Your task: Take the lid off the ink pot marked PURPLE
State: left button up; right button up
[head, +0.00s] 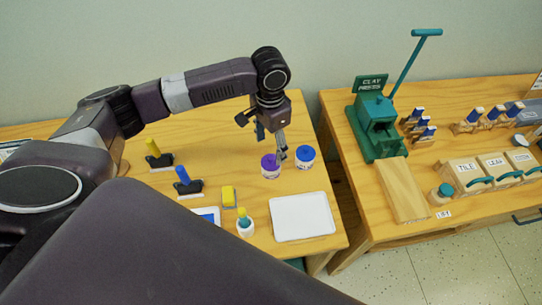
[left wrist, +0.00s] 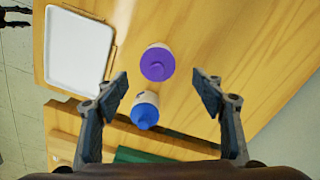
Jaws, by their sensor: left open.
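A pot with a purple lid (head: 270,161) stands upright on the left wooden table, its lid on. In the left wrist view the purple lid (left wrist: 158,64) shows just beyond the fingertips, roughly centred between them. A pot with a blue lid (head: 305,153) stands close on its right; in the left wrist view the blue lid (left wrist: 145,115) lies between the fingers. My left gripper (head: 281,153) is open and empty, pointing down near both pots; contact with either is not visible. The pots' writing is too small to read. My right gripper is not in view.
A white tray (head: 302,216) lies in front of the pots. A gap separates this table from the right one, which holds the green clay press (head: 376,124).

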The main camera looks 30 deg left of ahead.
aim_at(271, 156)
pick_arm(q)
jog(key=shift+s+d+f+p, duration=0.15)
jog(key=shift+f+p, duration=0.15)
jog(key=shift+f, duration=0.2)
jog(key=shift+s+d+f+p, duration=0.15)
jog(key=shift+f+p, duration=0.1)
jog(key=shift+f, duration=0.2)
notch_tip(271, 156, down, 3)
jog(key=shift+w+a+r, duration=0.1)
jog(key=shift+w+r, duration=0.05)
jog(key=shift+r, duration=0.05)
jog(key=shift+f, duration=0.4)
jog(key=shift+c, duration=0.3)
jog(key=c, duration=0.5)
jog(key=shift+c, duration=1.7)
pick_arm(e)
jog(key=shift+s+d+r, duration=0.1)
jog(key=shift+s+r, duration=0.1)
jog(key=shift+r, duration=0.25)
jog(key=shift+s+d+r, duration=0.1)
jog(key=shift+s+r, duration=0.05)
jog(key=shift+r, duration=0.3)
